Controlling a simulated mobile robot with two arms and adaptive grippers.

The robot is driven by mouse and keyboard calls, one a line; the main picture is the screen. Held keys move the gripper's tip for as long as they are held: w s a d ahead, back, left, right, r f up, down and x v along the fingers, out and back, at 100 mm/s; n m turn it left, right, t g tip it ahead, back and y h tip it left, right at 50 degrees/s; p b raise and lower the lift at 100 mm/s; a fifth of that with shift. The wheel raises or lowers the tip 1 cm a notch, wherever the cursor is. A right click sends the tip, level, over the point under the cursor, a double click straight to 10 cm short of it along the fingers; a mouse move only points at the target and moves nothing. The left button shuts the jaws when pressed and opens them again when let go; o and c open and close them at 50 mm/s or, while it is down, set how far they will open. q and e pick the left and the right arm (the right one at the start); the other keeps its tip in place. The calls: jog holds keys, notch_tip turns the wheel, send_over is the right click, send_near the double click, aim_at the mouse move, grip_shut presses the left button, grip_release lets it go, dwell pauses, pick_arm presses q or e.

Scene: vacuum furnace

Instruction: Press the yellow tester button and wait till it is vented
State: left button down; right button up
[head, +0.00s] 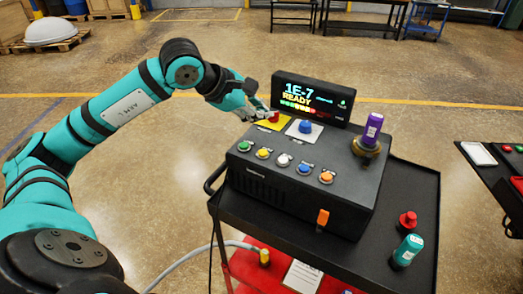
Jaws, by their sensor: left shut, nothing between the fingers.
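The black tester box (270,180) stands on a dark cart and has a front row of green, yellow, white, blue and orange buttons. The yellow button (264,153) is second from the left and uncovered. Behind the row are a red button (273,117) on a yellow plate and a blue button (305,126) on a white plate. The display (312,100) reads "1E-7 READY". My left gripper (262,114) is shut and empty at the red button, behind the yellow one; I cannot tell whether it touches the red button. My right gripper is not in view.
A purple cylinder (373,128) stands in a brass fitting on the box's right. A red knob (407,220) and a teal cylinder (407,250) stand on the cart's right side. An orange switch (322,218) is on the box front. Another dark surface (495,185) is at far right.

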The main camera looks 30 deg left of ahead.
pick_arm(q)
jog(key=b, duration=0.3)
send_over(264, 154)
notch_tip(264, 154, down, 5)
jog(key=shift+w, duration=0.1)
notch_tip(264, 154, down, 4)
jog(key=b, duration=0.3)
jog(key=shift+f+b, duration=0.15)
jog(key=shift+b, duration=0.15)
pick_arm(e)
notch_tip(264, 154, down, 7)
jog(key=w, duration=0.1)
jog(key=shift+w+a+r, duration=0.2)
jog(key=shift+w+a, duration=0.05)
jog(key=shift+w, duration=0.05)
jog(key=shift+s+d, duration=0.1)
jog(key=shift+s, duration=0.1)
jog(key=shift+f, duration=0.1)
